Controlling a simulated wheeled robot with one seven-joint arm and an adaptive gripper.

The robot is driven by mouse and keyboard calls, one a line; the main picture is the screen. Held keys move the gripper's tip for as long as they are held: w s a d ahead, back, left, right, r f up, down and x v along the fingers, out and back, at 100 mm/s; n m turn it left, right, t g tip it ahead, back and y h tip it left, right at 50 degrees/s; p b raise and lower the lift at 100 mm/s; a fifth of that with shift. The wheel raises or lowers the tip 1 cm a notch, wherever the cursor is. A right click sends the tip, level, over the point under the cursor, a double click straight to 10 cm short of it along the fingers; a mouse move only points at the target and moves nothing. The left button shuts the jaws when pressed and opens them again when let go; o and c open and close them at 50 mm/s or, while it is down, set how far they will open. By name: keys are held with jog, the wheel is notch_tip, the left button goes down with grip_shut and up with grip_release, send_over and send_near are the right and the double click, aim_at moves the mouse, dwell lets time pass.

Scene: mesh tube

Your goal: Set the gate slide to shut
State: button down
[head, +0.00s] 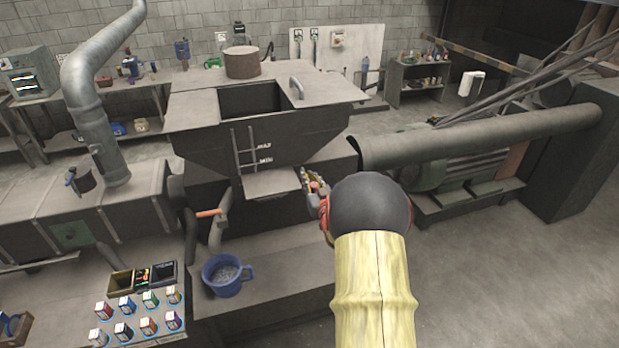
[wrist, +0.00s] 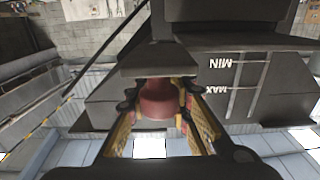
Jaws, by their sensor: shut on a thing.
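The hopper (head: 262,135) is a dark grey funnel box with MAX and MIN marks on its front. Below it a flat grey plate, seemingly the gate slide (head: 268,184), shows under the hopper's lower edge. My gripper (head: 313,181) is at the right end of this plate. In the wrist view my gripper (wrist: 155,103) is closed around a dull red knob (wrist: 157,98), with a yellow-padded finger on each side. A dark grey block (wrist: 158,60) lies just beyond the knob. My wrist hides part of the area right of the plate in the head view.
A blue mug (head: 226,276) stands on the ledge below the hopper. A pipe with an orange handle (head: 210,213) is left of the plate. A large horizontal tube (head: 480,138) runs to the right. Open floor (head: 510,290) lies at lower right.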

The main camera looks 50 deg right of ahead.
aim_at(315, 188)
jog(key=b+x, duration=0.6)
jog(key=x, duration=0.1)
jog(key=c, duration=1.6)
grip_release()
jog(key=shift+o, duration=0.2)
jog(key=v, duration=1.2)
